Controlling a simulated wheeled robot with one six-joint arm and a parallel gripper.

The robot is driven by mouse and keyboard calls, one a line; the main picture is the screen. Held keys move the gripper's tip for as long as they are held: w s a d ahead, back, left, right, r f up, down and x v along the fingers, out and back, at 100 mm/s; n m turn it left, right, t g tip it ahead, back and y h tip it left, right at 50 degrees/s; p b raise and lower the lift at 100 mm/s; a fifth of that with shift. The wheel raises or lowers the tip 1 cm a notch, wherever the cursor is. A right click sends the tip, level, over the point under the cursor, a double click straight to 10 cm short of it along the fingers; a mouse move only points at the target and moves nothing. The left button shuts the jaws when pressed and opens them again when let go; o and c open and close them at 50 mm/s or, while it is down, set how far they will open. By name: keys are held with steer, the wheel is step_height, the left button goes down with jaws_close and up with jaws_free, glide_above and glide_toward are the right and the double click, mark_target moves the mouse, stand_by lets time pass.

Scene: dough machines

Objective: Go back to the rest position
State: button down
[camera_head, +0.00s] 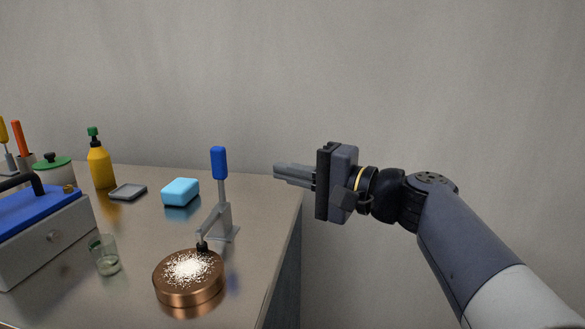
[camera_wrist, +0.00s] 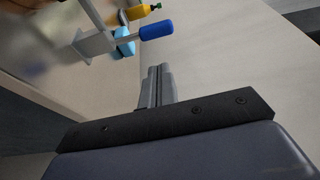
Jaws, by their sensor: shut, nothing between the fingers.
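My gripper (camera_head: 277,173) is shut and empty. In the head view it hangs in the air at the right edge of the table, with its fingers pointing left. In the wrist view the closed fingers (camera_wrist: 157,72) lie side by side, with nothing between them. The lever tool with the blue handle (camera_head: 219,163) stands upright on the table, left of my gripper and apart from it. The blue handle also shows in the wrist view (camera_wrist: 156,31), beyond my fingertips.
The metal table (camera_head: 262,210) holds a copper dish of white powder (camera_head: 188,277), a glass (camera_head: 105,255), a light-blue block (camera_head: 180,192), a grey tray (camera_head: 128,192), a yellow bottle (camera_head: 100,166) and a blue-topped machine (camera_head: 45,235). Right of the table is free room before a plain wall.

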steer(key=shift+a, duration=0.1)
steer(key=b+x, duration=0.1)
steer(key=x, duration=0.9)
steer(key=shift+w+a, duration=0.2)
steer(key=shift+a, duration=0.15)
